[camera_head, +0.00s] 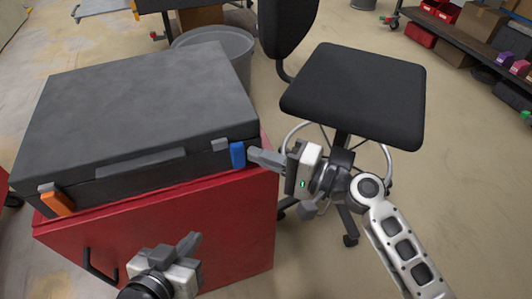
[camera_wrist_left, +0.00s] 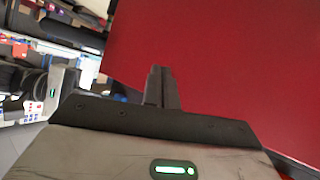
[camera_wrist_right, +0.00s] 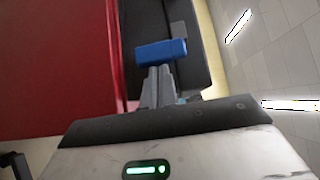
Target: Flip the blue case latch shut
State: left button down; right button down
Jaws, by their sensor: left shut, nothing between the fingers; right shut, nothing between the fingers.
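The dark grey case (camera_head: 140,105) lies closed-lidded on a red cabinet (camera_head: 200,225). Its blue latch (camera_head: 238,155) is on the front face near the right corner, hanging slightly out below a grey catch (camera_head: 221,145). An orange latch (camera_head: 57,202) is near the left corner, tilted outward. My right gripper (camera_head: 252,155) is shut and empty, its fingertips right beside the blue latch. In the right wrist view the blue latch (camera_wrist_right: 160,51) is just beyond the fingertips (camera_wrist_right: 158,70); contact is hard to tell. My left gripper (camera_head: 190,243) is shut and empty, low before the cabinet front.
A black chair (camera_head: 355,95) stands to the right, close behind my right arm. A grey bin (camera_head: 215,50) is behind the case. The cabinet has a dark handle (camera_head: 98,265) at the lower left. Shelves with boxes (camera_head: 470,25) are at the far right.

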aim_at(239, 160)
jog(key=a, duration=0.1)
jog(key=s+a, duration=0.1)
jog(key=a, duration=0.1)
jog(key=shift+a, duration=0.15)
jog(key=shift+s, duration=0.1)
